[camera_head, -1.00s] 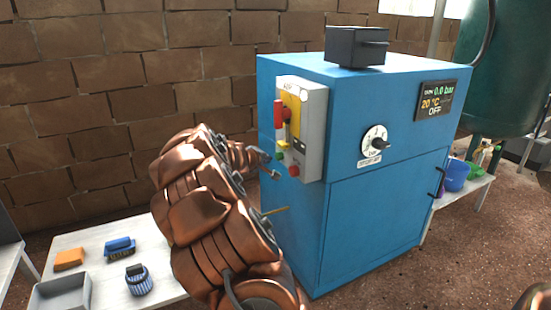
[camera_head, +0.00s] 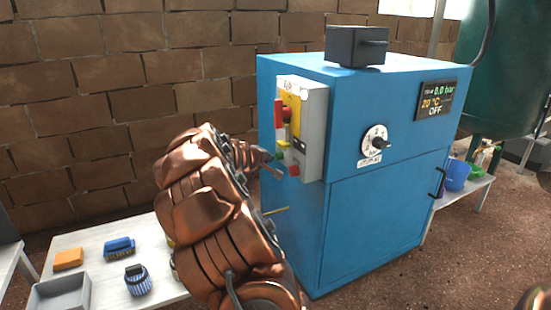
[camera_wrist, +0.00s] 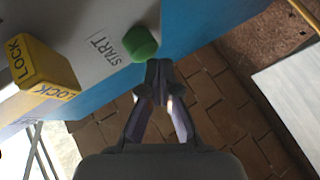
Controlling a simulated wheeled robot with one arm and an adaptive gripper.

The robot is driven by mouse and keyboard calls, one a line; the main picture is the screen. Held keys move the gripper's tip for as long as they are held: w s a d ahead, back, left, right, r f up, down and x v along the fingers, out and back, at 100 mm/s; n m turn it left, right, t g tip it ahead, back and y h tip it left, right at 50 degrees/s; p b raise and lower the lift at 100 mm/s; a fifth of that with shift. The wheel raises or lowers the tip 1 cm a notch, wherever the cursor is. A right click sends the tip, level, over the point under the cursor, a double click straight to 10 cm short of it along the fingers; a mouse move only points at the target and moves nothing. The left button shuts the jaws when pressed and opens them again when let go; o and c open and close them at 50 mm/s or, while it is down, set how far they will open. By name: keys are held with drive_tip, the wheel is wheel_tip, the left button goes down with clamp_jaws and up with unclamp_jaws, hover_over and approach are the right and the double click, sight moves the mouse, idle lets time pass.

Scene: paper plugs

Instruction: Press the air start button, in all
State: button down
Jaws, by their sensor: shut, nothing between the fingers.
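The grey control box (camera_head: 312,130) is mounted on the left face of the blue compressor cabinet (camera_head: 370,220). It carries a green start button (camera_head: 279,156), a red button (camera_head: 293,170) below it and a red handle (camera_head: 279,113) on a yellow plate. In the wrist view, the green button (camera_wrist: 140,43) sits beside the word START. My gripper (camera_wrist: 158,68) is shut and empty, its tips close by the green button; I cannot tell whether they touch it. In the head view, my gripper (camera_head: 274,168) is in front of the box's lower left edge.
The cabinet's display (camera_head: 436,100) reads 0.0 bar, 20 °C and OFF. A dial (camera_head: 374,139) is on the front face. In the wrist view, a yellow LOCK block (camera_wrist: 42,65) is left of the button. A white table (camera_head: 85,235) with small items stands at left.

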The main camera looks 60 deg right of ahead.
drive_tip(key=shift+s+d, duration=0.35)
drive_tip(key=shift+d, duration=0.05)
idle(0.7)
drive_tip(key=shift+w, duration=0.1)
idle(0.3)
drive_tip(key=shift+w+a+b, duration=0.4)
drive_tip(key=shift+w+a, duration=0.05)
drive_tip(key=shift+a, duration=0.3)
drive_tip(key=shift+a, duration=0.1)
drive_tip(key=w+a, duration=0.1)
drive_tip(key=a, duration=0.1)
drive_tip(key=w+a, duration=0.1)
drive_tip(key=a, duration=0.1)
drive_tip(key=shift+w, duration=0.4)
idle(0.7)
